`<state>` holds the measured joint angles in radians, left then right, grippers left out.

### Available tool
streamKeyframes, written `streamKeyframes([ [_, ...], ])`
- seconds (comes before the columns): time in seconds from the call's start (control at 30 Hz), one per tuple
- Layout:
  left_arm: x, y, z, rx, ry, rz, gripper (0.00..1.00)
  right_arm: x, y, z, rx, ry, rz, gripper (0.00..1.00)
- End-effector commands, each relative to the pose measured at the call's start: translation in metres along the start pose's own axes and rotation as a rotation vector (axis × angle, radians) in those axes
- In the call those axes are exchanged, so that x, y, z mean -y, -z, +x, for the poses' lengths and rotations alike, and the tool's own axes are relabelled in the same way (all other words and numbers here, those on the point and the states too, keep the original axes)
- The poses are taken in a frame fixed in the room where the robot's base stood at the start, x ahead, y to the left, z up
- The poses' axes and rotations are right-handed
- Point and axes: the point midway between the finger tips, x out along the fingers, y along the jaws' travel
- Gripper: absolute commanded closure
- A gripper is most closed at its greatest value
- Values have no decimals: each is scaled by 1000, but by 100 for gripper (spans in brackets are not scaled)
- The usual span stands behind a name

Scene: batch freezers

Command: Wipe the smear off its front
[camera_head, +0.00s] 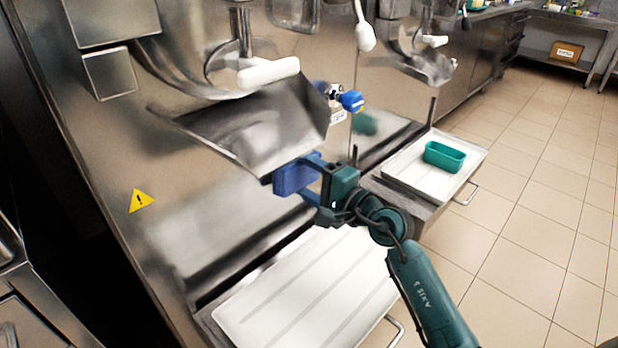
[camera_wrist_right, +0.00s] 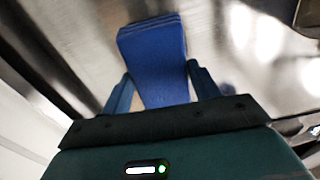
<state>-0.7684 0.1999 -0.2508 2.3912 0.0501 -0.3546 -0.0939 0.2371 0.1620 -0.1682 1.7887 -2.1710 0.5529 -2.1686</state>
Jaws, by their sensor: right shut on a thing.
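My right gripper (camera_head: 314,182) is shut on a folded blue cloth (camera_head: 296,174). The cloth is just below the lip of the steel chute (camera_head: 250,125) on the nearer batch freezer (camera_head: 110,140), in front of its steel front. In the right wrist view, the cloth (camera_wrist_right: 153,62) sticks out between the two fingers toward blurred steel. I cannot tell whether it touches the steel. Pale blurred patches show on the front, but I cannot tell a smear from reflections. The gripper and cloth hide part of the front. My left gripper is not in view.
A white tray (camera_head: 300,300) lies on a pull-out shelf below the chute. A second white tray (camera_head: 405,165) holds a green tub (camera_head: 444,156). Tiled floor (camera_head: 540,200) is clear at the right.

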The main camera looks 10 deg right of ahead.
Motion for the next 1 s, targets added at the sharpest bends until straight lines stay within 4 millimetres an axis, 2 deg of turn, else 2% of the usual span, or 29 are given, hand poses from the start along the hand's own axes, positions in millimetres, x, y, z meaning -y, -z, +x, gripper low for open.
streamKeyframes([
  [0.7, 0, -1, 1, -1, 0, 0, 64, 1, 0, 13, 0, 2, -1, 57],
  [1.0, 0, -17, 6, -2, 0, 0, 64, -1, 23, 12, -1, 1, -5, 57],
])
